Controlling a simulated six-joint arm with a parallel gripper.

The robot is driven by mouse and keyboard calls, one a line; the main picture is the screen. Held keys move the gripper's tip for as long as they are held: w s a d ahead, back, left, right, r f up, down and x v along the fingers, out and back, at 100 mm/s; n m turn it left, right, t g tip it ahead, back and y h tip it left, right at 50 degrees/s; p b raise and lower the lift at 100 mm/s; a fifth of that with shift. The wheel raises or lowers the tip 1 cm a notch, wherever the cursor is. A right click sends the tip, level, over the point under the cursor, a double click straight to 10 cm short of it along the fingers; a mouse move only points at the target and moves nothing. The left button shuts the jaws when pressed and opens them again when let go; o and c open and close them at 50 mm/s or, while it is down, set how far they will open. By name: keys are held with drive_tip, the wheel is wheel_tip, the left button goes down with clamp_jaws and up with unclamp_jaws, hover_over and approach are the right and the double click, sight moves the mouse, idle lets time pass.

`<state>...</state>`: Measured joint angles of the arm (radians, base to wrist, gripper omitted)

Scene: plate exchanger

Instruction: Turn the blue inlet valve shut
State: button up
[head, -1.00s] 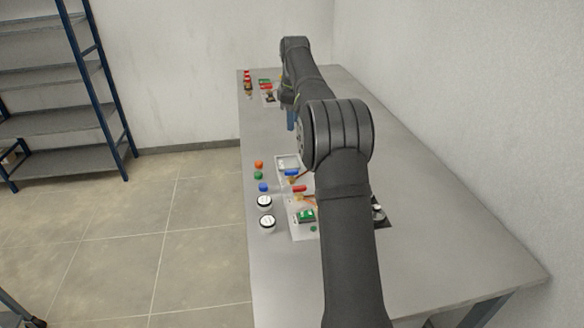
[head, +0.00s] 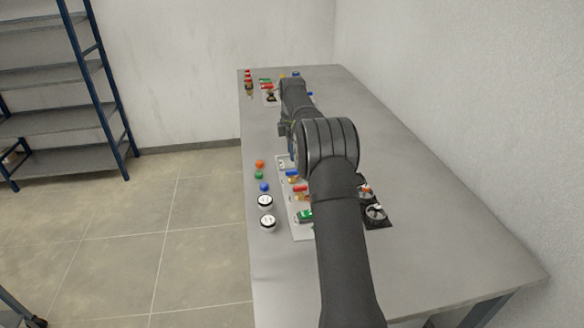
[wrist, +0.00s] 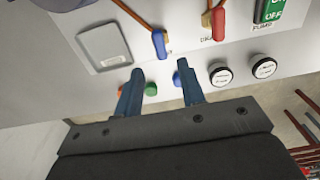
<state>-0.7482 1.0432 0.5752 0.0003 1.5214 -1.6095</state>
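The blue inlet valve handle (wrist: 159,44) stands out from the white panel in the wrist view, at the end of an orange pipe, long side running nearly up and down the picture. It also shows in the head view (head: 293,174), just left of my arm. My gripper (wrist: 156,73) is open, its two blue fingers apart and nothing between them. The blue handle lies a little beyond the fingertips, roughly in line with the gap; I see no contact.
A red handle (wrist: 218,24) sits right of the blue one, with a green pump switch (wrist: 270,10) beyond. Orange (wrist: 120,90) and green (wrist: 151,88) knobs and two round white-faced pieces (wrist: 220,75) (wrist: 264,67) lie near the fingers. The table's right side (head: 440,240) is clear.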

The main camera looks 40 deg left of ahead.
sight(292, 170)
wheel_tip(292, 170, down, 7)
drive_tip(key=shift+f, duration=0.1)
idle(0.3)
clamp_jaws()
